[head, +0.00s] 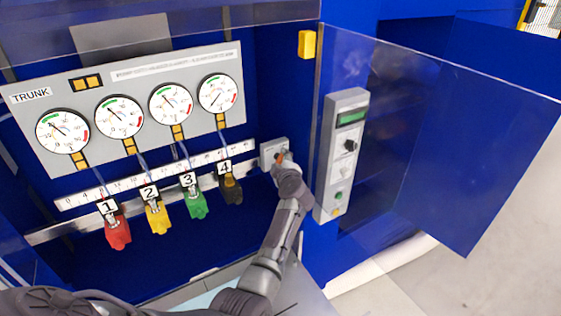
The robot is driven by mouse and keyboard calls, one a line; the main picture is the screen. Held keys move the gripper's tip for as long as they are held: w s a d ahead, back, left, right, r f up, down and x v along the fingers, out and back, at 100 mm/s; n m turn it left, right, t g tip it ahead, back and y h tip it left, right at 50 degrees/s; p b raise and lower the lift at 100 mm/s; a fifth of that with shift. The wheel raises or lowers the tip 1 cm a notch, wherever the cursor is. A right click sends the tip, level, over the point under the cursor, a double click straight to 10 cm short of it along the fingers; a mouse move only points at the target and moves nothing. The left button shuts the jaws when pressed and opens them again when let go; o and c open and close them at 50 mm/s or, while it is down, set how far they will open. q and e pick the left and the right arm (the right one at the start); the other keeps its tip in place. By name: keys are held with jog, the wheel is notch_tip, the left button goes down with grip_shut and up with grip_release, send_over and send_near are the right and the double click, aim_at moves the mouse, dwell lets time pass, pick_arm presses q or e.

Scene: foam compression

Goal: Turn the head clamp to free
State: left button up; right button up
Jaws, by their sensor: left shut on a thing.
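A small grey box (265,158) is mounted on the blue back wall, to the right of the number 4 plate. My right gripper is not in view.
A gauge panel (60,98) with several dials is at the left. Red (117,234), yellow (158,219), green (195,207) and black (231,190) fittings hang below a scale rail. A grey control box (343,165) and transparent door (430,150) stand close right of my arm.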

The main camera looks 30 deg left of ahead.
pick_arm(q)
jog(key=shift+d+f+m+g, duration=0.1)
jog(key=shift+f+m+g, duration=0.05)
jog(key=shift+m+g, duration=0.55)
jog(key=o, duration=1.2)
jog(key=shift+c, duration=0.2)
jog(key=shift+r, duration=0.2)
notch_tip(320, 180, up, 10)
